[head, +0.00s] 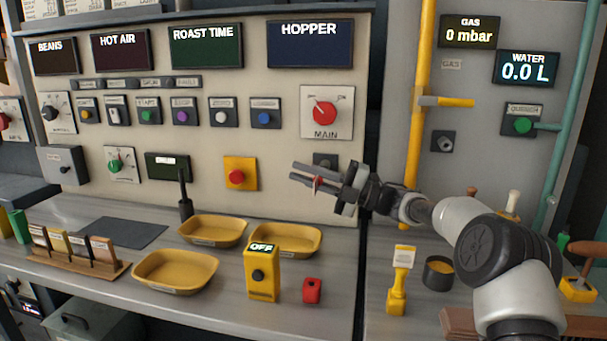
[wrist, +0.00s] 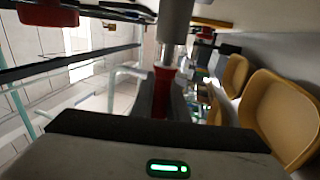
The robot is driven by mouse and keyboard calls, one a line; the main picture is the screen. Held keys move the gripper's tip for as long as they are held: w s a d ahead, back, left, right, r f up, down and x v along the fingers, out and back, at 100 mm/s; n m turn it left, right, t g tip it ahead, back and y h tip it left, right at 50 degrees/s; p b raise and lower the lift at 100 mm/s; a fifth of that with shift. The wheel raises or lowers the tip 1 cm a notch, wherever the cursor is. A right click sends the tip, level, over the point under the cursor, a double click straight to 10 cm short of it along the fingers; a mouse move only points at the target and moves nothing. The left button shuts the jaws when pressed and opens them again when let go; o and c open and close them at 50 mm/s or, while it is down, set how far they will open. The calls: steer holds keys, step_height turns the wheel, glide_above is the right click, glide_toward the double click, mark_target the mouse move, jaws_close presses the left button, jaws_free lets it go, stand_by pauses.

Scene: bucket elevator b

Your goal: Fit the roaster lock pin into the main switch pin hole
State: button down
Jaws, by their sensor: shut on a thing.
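My gripper (head: 302,173) is in front of the panel, below and slightly left of the main switch (head: 324,112), a white plate with a red round knob. The gripper is shut on a small red piece, apparently the roaster lock pin (head: 317,184). In the wrist view the red flared body of the pin (wrist: 163,88) sits between the fingers, with a bright metal part above it. A grey cylinder in that view stands in line with the metal part; I cannot tell whether they touch. I cannot make out the pin hole.
A yellow box with a red button (head: 238,174) is on the panel left of my gripper. Below are yellow trays (head: 285,238), a yellow OFF box (head: 262,274) and a small red block (head: 312,290). A yellow pipe (head: 420,100) runs upright at the right.

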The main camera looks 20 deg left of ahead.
steer(key=shift+w+p, duration=0.55)
steer(key=shift+w, duration=0.45)
steer(key=c, duration=1.7)
jaws_free()
steer(key=shift+o, duration=0.2)
steer(key=shift+d+f, duration=0.1)
steer(key=shift+d, duration=0.05)
